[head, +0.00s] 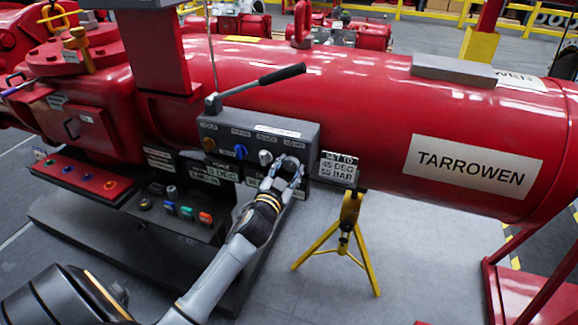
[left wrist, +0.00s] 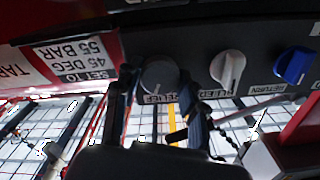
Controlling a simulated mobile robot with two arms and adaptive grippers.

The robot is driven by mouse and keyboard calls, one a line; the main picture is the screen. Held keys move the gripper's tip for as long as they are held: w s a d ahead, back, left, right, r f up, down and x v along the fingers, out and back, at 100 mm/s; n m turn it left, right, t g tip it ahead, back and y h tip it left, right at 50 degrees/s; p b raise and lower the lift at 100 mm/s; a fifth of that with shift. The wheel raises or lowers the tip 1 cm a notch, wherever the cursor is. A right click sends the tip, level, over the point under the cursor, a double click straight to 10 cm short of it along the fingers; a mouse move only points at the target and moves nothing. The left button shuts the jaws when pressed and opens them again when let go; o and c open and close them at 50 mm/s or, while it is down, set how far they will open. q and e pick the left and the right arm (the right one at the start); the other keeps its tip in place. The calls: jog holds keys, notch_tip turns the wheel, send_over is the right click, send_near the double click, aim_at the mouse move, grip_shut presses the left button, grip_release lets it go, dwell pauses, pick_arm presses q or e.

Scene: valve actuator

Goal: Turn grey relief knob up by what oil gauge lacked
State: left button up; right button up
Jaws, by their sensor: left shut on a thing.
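In the left wrist view, which is upside down, the grey relief knob (left wrist: 159,76) sits on the dark control box, its label partly readable as RELIEF. My left gripper (left wrist: 160,108) is shut on this knob, one finger on each side. In the head view the left gripper (head: 288,172) reaches the right end of the control box (head: 225,130) and hides most of the knob. A sign (head: 339,168) beside it reads SET TO 45 DEG 55 BAR. I cannot make out an oil gauge reading. My right gripper is not in view.
A white bleed knob (left wrist: 227,68) and a blue return knob (left wrist: 294,65) are close beside the relief knob. A long black-handled lever (head: 268,78) rises above the box. A lower panel with coloured buttons (head: 180,210) and a yellow stand (head: 345,240) are below.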

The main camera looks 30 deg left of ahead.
pick_arm(q)
jog(key=m+p, duration=0.1)
jog(key=m, duration=0.3)
jog(key=shift+m, duration=0.3)
jog(key=m, duration=0.5)
jog(key=shift+p, duration=0.4)
jog(key=m+p, duration=0.1)
jog(key=m, duration=0.5)
jog(key=shift+m+p, duration=0.45)
jog(key=shift+m, duration=2.05)
jog(key=o, duration=1.2)
jog(key=shift+c, duration=0.2)
